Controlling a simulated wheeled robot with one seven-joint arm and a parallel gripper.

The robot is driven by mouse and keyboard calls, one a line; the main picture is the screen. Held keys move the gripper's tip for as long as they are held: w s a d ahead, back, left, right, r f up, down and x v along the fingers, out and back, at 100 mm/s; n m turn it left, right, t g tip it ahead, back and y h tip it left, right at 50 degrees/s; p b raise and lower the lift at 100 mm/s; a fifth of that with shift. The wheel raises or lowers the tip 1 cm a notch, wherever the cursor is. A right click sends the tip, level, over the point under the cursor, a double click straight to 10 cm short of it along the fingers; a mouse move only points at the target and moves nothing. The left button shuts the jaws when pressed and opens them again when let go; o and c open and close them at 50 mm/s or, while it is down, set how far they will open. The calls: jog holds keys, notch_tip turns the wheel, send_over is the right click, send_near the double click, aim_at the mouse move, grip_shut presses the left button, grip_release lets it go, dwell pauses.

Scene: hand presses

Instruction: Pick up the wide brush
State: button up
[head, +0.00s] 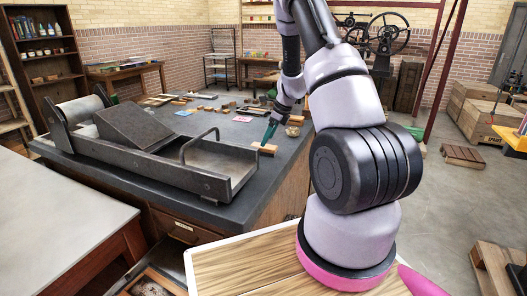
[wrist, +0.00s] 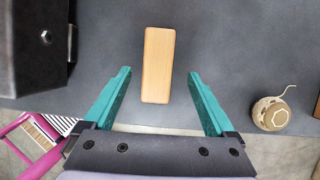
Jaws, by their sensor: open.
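A pale wooden block with rounded edges (wrist: 157,62), seen from above, lies on the dark bench top; I take it for the wide brush, though no bristles show. In the head view it lies near the bench's right edge (head: 264,149), just right of the press. My gripper (wrist: 159,74) is open and points down over it. In the wrist view the block's near part lies between the teal fingertips, with a gap on each side and its far end beyond them. In the head view my gripper (head: 270,131) is just above the block; I cannot tell the exact height.
A large dark press (head: 150,150) fills the bench left of the block; its corner shows in the wrist view (wrist: 35,40). A ball of twine (wrist: 272,114) lies to the right. Several small tools and blocks lie farther back on the bench (head: 185,136).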

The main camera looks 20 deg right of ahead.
jog(key=shift+x, duration=2.55)
jog(key=shift+s+a+f, duration=0.1)
jog(key=shift+f, duration=0.1)
grip_shut()
notch_tip(320, 180, up, 11)
jog(key=shift+f, duration=0.25)
